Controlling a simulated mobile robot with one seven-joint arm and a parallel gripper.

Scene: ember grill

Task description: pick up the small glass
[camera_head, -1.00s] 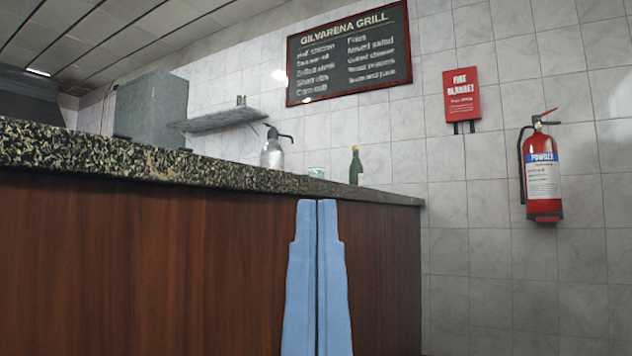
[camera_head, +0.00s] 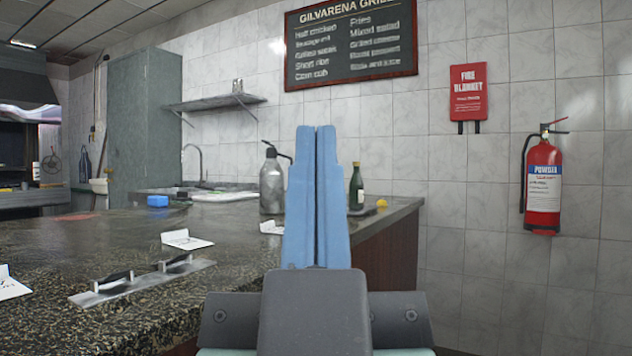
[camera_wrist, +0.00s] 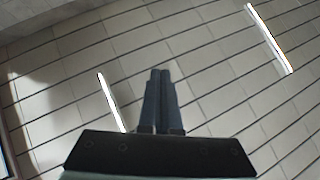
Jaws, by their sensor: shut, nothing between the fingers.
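My gripper (camera_head: 316,130) points upward in the head view, its two blue fingers pressed together with nothing between them. It stands in front of the counter's right part. In the wrist view the shut fingers (camera_wrist: 160,74) point at the ceiling, and no glass shows there. The spot between the metal flask and the green bottle, where a small glassy item stood in the earlier view, is covered by my fingers.
A speckled stone counter (camera_head: 40,240) spreads at left. A fire extinguisher (camera_head: 543,185) hangs right.

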